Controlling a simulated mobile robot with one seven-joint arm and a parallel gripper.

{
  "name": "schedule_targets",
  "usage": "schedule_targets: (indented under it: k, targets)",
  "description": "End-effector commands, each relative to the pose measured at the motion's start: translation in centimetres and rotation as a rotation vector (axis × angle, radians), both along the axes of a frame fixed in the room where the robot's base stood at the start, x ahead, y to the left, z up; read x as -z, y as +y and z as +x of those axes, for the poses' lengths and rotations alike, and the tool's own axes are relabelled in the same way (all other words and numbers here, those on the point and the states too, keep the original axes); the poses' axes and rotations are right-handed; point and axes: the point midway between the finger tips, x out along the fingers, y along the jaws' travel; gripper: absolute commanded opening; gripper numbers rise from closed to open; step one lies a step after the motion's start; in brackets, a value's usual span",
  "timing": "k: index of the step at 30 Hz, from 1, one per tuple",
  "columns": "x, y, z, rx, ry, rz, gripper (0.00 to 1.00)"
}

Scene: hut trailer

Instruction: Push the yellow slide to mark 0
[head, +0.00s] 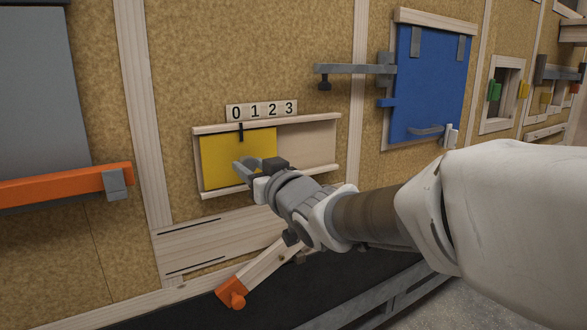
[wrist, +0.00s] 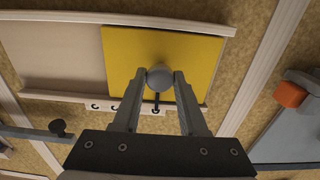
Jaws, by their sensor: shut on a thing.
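The yellow slide (head: 222,150) sits at the left end of its wooden track (head: 312,128), and bare track shows to its right. A short black pointer (head: 241,132) at the slide's top edge stands at the 0 on the number strip (head: 262,110), perhaps slightly right of its middle. My gripper (head: 246,168) is at the slide's lower right part. In the wrist view, the yellow slide (wrist: 190,60) carries a round grey knob (wrist: 160,78), and my gripper's fingers (wrist: 162,82) are shut on it. The knob is hard to make out in the head view.
A blue door (head: 430,85) with grey latch parts is on the wall at upper right. An orange bar (head: 60,185) crosses a grey panel at left. Below the track is a slanted wooden lever with an orange end (head: 232,292). Bare track lies right of the slide.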

Motion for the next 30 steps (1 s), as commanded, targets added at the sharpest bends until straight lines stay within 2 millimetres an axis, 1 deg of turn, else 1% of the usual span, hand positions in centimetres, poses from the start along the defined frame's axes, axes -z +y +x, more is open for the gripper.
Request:
schedule_targets:
  k: [1, 3, 4, 6, 9, 17, 20, 23, 26, 30]
  targets:
    - [0.0, 0.5, -0.3, -0.011, -0.001, -0.002, 0.0]
    - [0.0, 0.5, -0.3, -0.012, -0.001, -0.002, 0.0]
    - [0.0, 0.5, -0.3, -0.012, -0.001, -0.002, 0.44]
    - [0.0, 0.5, -0.3, -0.012, -0.001, -0.002, 0.56]
    - [0.0, 0.4, -0.3, -0.011, -0.001, -0.002, 0.71]
    - [0.0, 0.3, -0.2, -0.008, -0.001, -0.001, 0.71]
    - [-0.1, 0.1, -0.5, -0.007, -0.001, -0.002, 0.71]
    - [-0.2, -0.5, -1.2, -0.007, -0.003, -0.002, 0.71]
    - [-0.2, -1.4, -2.6, -0.006, -0.002, -0.001, 0.71]
    - [-0.3, -2.8, -4.8, -0.007, -0.003, -0.001, 0.71]
